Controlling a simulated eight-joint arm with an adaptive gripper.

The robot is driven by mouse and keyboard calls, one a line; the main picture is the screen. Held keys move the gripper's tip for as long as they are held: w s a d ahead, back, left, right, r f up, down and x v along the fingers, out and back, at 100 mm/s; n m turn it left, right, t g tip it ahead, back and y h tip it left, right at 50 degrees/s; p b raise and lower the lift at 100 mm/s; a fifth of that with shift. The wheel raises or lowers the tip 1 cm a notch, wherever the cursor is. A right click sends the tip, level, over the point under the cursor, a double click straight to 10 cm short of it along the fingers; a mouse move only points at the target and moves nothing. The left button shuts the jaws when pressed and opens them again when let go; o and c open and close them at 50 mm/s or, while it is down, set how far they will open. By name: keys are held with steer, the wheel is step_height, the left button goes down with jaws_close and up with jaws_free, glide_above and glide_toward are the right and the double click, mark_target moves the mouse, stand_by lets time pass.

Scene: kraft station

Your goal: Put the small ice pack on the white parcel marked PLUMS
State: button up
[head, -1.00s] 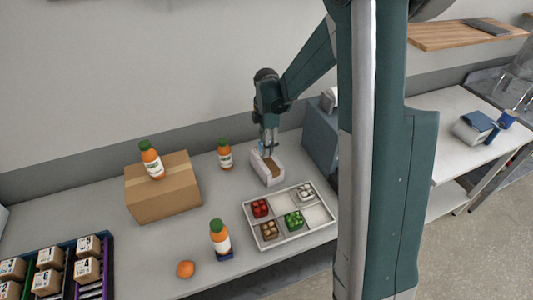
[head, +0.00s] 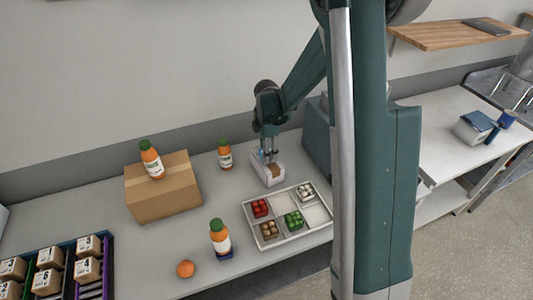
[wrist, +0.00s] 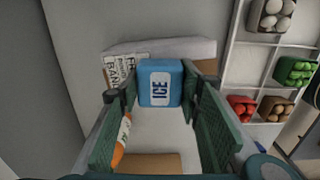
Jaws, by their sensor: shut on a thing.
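My gripper (head: 268,157) is over the white parcel (head: 266,178) on the table. In the wrist view, my gripper (wrist: 160,92) is shut on the small blue ice pack (wrist: 160,82), which is marked ICE. The white parcel (wrist: 195,48) lies behind and below the pack there, with a printed label on its left part. Its lettering is partly cut off and looks like "BAN"; I cannot read PLUMS. I cannot tell whether the pack touches the parcel.
A divided tray (head: 251,230) of produce is close in front of the parcel. A juice bottle (head: 225,154) and a cardboard box (head: 165,200) stand to the left. A grey appliance (head: 318,140) stands close on the right. Another bottle (head: 219,238) and an orange (head: 186,269) are near the front edge.

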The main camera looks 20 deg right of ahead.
steer(key=shift+f, duration=0.2)
steer(key=o, duration=1)
steer(key=shift+r, duration=0.1)
steer(key=shift+c, duration=0.2)
steer(key=shift+r, duration=0.1)
step_height(320, 180, up, 12)
steer(key=shift+r, duration=0.1)
stand_by(0.4)
